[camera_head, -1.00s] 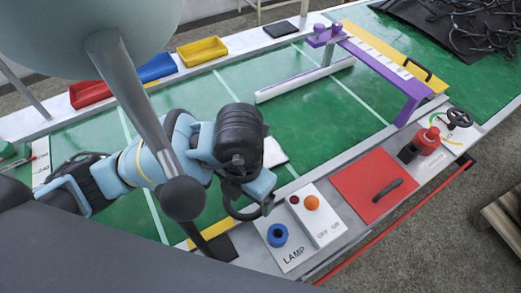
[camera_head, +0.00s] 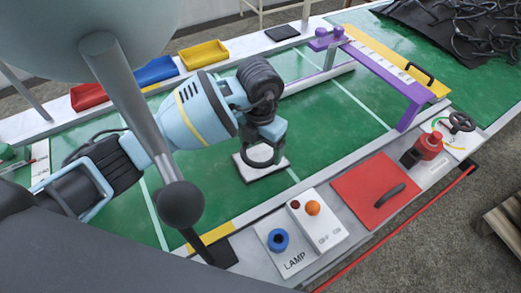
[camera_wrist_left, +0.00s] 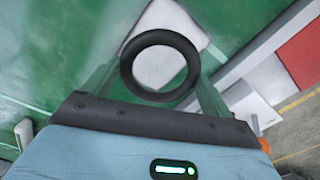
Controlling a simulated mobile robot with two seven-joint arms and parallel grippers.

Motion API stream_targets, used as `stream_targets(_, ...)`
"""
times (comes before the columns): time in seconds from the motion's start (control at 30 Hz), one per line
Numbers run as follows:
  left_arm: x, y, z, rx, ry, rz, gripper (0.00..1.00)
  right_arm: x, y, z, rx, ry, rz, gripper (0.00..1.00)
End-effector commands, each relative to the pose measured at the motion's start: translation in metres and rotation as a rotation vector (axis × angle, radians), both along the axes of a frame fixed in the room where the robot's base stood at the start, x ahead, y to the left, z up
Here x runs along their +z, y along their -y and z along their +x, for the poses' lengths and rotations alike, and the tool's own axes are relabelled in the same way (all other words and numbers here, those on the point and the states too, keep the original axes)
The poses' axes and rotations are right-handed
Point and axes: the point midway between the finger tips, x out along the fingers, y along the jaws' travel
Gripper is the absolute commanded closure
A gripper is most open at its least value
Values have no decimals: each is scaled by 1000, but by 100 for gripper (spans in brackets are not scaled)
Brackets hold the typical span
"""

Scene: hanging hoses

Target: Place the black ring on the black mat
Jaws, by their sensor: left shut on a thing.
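The black ring (camera_head: 257,166) hangs from my left gripper (camera_head: 268,134), above a white square plate (camera_head: 275,171) on the green table. In the left wrist view the black ring (camera_wrist_left: 128,68) stands between the fingers of my left gripper (camera_wrist_left: 160,80), which are shut on it. The white plate (camera_wrist_left: 160,62) shows through the ring's hole. A small black square, which looks like the black mat (camera_head: 283,32), lies on the far white rim, well away from the ring. My right gripper is not in view.
Red, blue and yellow trays (camera_head: 203,53) stand along the far left edge. A purple bridge (camera_head: 385,70) rises on the right. A lamp switch box (camera_head: 318,220), red panel (camera_head: 375,185) and red valve (camera_head: 428,145) line the near edge.

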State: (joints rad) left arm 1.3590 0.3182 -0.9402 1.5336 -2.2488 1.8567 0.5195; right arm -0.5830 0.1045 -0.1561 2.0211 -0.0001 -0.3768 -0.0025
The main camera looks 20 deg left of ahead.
Motion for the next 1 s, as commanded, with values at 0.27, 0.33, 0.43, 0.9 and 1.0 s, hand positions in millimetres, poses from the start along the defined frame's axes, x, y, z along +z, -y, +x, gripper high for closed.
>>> stream_targets(0.27,-15,0,7,0,-5,0,38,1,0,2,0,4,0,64)
stream_targets(0.33,-25,0,7,0,-4,1,38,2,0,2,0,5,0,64)
stream_targets(0.43,-35,-1,8,1,-2,1,38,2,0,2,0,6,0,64)
stream_targets(0.9,-39,-1,8,0,0,0,7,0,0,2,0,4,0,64)
stream_targets(1.0,-39,-1,8,0,-1,1,0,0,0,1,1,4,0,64)
